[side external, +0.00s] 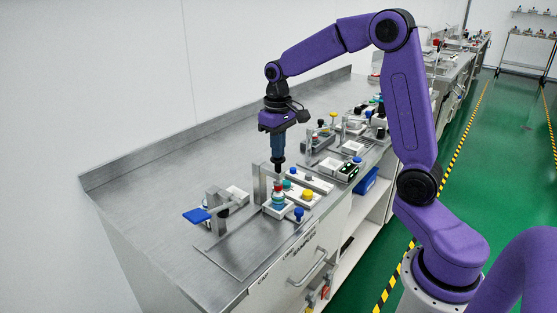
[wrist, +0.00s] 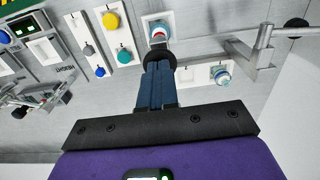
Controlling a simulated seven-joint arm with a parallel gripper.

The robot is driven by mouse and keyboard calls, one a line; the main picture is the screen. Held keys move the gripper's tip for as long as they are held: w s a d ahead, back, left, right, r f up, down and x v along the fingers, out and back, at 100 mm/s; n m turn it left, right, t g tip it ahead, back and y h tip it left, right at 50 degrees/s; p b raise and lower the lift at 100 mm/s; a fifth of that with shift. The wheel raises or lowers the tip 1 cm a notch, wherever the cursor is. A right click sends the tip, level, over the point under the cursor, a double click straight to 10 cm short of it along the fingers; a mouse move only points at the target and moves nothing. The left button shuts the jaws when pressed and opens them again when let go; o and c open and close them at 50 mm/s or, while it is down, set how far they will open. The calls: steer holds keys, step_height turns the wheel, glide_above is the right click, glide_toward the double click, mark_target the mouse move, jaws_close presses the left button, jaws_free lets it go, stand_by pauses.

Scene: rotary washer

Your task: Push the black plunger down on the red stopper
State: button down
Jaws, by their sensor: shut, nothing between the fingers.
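My gripper (side external: 278,147) is shut and points straight down, its blue fingers above the washer station. It also shows in the wrist view (wrist: 157,80). The black plunger (side external: 278,161) appears directly under the fingertips, and its round dark head shows just past them in the wrist view (wrist: 158,57). I cannot tell if fingertips and plunger touch. The red stopper (side external: 277,187) sits lower, in line beneath the plunger, with a visible gap between them. In the wrist view, red (wrist: 158,33) shows on a white block beyond the plunger head, partly hidden.
A grey bracket (side external: 258,185) stands close left of the plunger. A yellow button (side external: 307,195) and a blue button (side external: 299,213) are just right. A grey clamp with a blue handle (side external: 197,215) stands further left. The bench's back left is clear.

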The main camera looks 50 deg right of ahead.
stand_by(0.3)
step_height(320, 180, up, 9)
stand_by(1.2)
steer(key=s+a+f+n, duration=0.2)
steer(key=s+a+n, duration=0.2)
steer(key=s+a, duration=0.35)
steer(key=s+a+f+n, duration=0.2)
steer(key=s+f+n, duration=0.2)
steer(key=s, duration=0.7)
steer(key=s+a+f+n, duration=0.1)
steer(key=s+f+n, duration=0.3)
steer(key=s, duration=0.7)
steer(key=shift+a+n, duration=0.3)
steer(key=shift+a, duration=0.1)
